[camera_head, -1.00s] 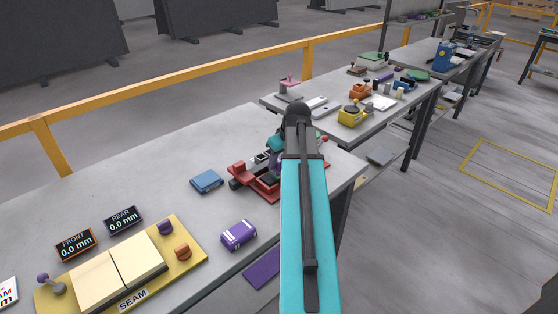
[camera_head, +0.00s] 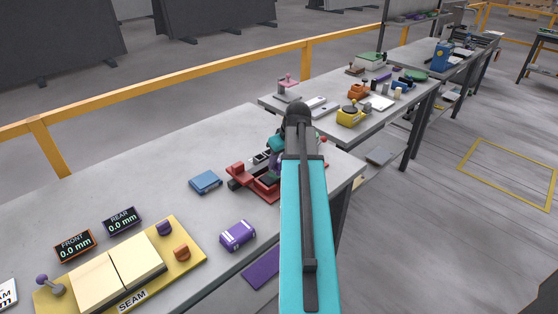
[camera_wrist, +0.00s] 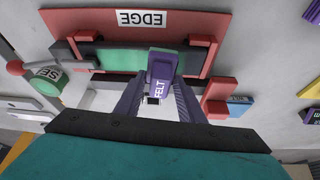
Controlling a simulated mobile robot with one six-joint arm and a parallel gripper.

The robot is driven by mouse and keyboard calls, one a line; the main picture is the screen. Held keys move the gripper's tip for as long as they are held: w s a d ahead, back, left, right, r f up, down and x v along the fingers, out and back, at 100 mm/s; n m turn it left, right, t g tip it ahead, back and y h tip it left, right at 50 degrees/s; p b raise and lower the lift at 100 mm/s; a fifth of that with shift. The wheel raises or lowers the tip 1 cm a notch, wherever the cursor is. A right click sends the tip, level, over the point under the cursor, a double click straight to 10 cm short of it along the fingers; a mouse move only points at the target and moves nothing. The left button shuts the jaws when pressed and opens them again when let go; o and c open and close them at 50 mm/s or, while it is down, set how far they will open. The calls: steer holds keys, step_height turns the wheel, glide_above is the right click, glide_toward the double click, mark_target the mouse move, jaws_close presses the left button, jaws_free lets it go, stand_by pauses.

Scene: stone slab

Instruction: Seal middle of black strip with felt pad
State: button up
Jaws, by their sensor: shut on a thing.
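In the wrist view, my gripper (camera_wrist: 158,100) is shut on a purple felt pad (camera_wrist: 163,65) marked FELT. The pad lies in front of a red fixture (camera_wrist: 190,20) marked EDGE. A green band (camera_wrist: 125,61) runs across this fixture, with dark, blackish parts (camera_wrist: 66,55) around it. The pad overlaps the green band in the picture; I cannot tell whether it touches. The middle behind the pad is hidden.
A green round knob (camera_wrist: 47,78) marked SE is at the fixture's left in the wrist view. A blue block (camera_head: 205,182), a purple box (camera_head: 238,236) and a yellow SEAM board (camera_head: 190,255) are on the table. The tabletop (camera_head: 130,185) has clear room between them.

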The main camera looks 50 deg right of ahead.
steer(key=shift+a, duration=0.15)
steer(key=shift+a, duration=0.25)
steer(key=shift+r, duration=0.1)
steer(key=shift+r+p, duration=2.1)
steer(key=shift+r, duration=0.85)
steer(key=shift+r+p, duration=0.95)
steer(key=shift+r, duration=0.55)
